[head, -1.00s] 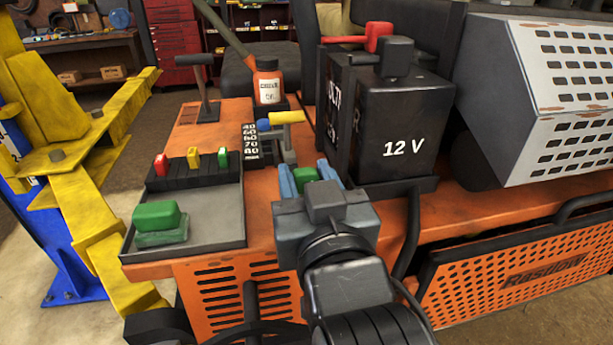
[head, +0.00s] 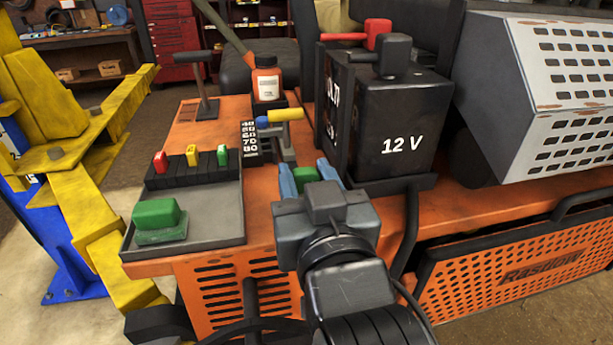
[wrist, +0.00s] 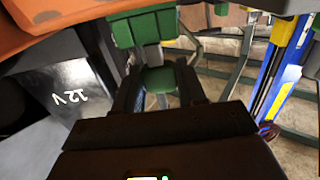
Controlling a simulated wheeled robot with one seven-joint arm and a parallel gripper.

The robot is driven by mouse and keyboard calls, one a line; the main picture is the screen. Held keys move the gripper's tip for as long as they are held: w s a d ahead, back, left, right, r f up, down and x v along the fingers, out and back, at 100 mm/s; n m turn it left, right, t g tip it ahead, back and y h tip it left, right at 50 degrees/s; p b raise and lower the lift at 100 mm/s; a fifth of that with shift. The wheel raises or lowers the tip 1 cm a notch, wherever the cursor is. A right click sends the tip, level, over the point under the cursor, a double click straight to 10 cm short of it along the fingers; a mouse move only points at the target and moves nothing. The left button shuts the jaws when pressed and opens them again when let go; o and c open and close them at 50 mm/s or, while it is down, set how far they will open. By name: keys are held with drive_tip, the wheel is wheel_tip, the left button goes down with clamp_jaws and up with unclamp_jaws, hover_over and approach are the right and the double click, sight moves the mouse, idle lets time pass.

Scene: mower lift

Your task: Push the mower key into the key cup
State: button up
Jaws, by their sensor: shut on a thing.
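My gripper (head: 306,172), with blue fingers, is shut on a green piece (head: 305,178), which I take to be the mower key. It is over the orange deck, just left of the black 12 V battery. In the wrist view the green piece (wrist: 160,81) shows between my dark fingers, and its lower part is hard to make out. I cannot pick out the key cup; my gripper and wrist hide the deck below them. Whether the key touches anything beneath is hidden.
The battery (head: 400,120) stands close on the right. A grey tray (head: 215,205) with a green block (head: 157,216) lies to the left. A lever with a yellow handle (head: 284,115) stands behind my gripper. A yellow lift arm (head: 85,220) is at far left.

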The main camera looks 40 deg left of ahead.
drive_tip(key=shift+f+b, duration=0.8)
drive_tip(key=shift+f, duration=0.45)
idle(0.3)
drive_tip(key=o, duration=1.1)
drive_tip(key=shift+b+v, duration=0.65)
drive_tip(key=shift+v, duration=3.25)
